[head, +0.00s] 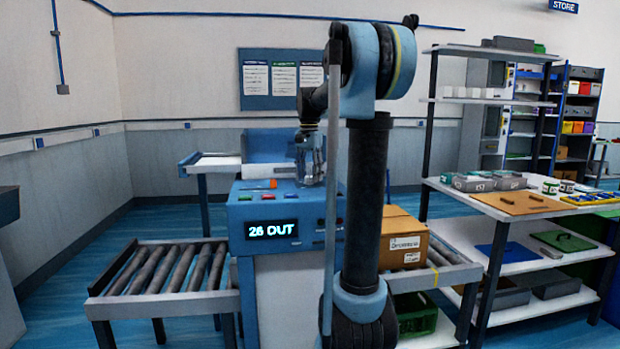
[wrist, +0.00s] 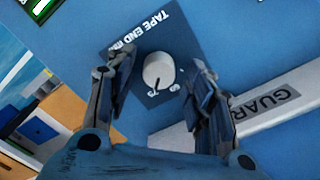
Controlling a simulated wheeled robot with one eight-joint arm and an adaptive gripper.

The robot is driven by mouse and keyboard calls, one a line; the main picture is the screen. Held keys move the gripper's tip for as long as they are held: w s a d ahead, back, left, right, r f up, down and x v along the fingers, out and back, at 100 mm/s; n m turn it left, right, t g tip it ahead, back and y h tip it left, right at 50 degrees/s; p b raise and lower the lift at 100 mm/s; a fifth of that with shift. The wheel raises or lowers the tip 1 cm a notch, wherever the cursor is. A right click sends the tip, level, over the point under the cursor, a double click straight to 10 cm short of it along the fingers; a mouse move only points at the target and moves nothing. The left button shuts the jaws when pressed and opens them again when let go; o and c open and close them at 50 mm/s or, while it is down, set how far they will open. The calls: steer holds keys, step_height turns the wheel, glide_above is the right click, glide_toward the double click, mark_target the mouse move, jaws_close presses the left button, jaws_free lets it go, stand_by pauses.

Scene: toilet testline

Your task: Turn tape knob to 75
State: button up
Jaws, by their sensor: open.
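The tape knob (wrist: 159,71) is a round pale knob on a dark plate (wrist: 125,44) lettered "TAPE END" in the wrist view. Marks that look like 75 and 60 show beside its lower edge, with a dark pointer line on that side; I cannot tell the exact setting. My gripper (wrist: 157,82) is open, with one finger on each side of the knob and a gap to both. In the head view my gripper (head: 309,165) hangs over the blue machine (head: 243,222), and the knob is hidden there. The machine's display (head: 271,230) reads "26 OUT".
A white strip lettered "GUARD" (wrist: 275,100) runs right of the knob. Roller conveyors (head: 165,270) flank the machine. A cardboard box (head: 402,240) stands on the right one. A shelf rack (head: 490,206) with trays is at the right.

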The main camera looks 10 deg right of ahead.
step_height(320, 180, up, 11)
steer(key=shift+r, duration=0.2)
stand_by(0.3)
